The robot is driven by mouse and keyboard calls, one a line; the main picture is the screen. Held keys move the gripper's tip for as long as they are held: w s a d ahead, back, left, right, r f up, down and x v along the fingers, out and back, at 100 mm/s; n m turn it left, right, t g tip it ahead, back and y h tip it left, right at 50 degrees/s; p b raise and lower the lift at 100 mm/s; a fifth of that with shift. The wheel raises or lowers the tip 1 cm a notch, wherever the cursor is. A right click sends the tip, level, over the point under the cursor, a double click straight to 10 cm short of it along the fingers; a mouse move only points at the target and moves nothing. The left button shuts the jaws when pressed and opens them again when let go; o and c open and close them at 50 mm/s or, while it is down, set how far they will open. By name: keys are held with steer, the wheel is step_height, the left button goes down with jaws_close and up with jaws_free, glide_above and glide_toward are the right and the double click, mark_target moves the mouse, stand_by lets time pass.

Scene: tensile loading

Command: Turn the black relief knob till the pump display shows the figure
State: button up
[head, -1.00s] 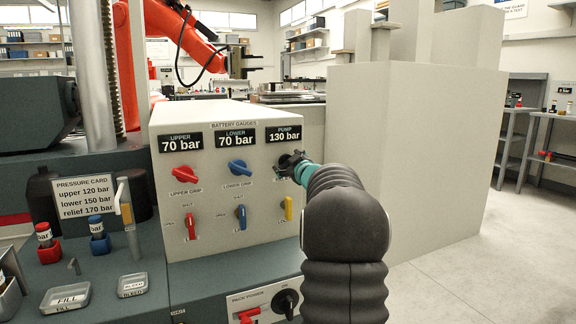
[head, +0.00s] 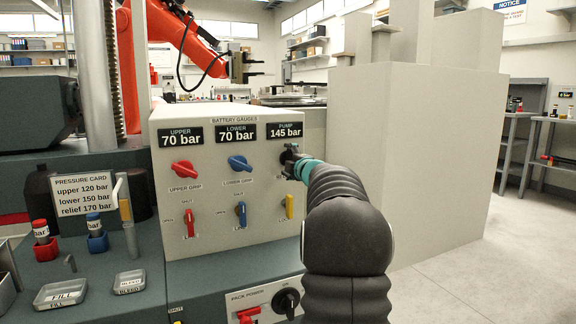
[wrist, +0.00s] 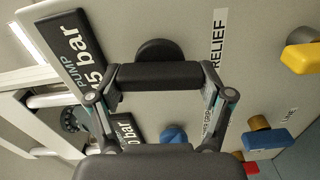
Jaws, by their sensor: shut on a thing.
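The black relief knob (wrist: 158,50) is on the upper right of the grey gauge panel. In the head view my gripper (head: 291,163) is at the knob and mostly hides it. In the wrist view my gripper (wrist: 160,75) is shut on the knob, whose rounded top shows beyond the fingers. The pump display (head: 285,131) reads 145 bar. The upper and lower displays both read 70 bar. The pressure card (head: 86,195) reads upper 120 bar, lower 150 bar, relief 170 bar.
A red knob (head: 185,169) and a blue knob (head: 239,162) sit left of my gripper. Red, blue and yellow (head: 289,206) levers are below. A pack power switch (head: 287,303) is lower down. A large pale block (head: 430,150) stands right of my arm.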

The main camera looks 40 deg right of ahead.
steer(key=shift+f+n+b, duration=0.1)
steer(key=shift+n+b, duration=0.35)
steer(key=shift+n, duration=0.65)
steer(key=o, duration=1.1)
steer(key=shift+w+a, duration=0.1)
steer(key=v, duration=1.2)
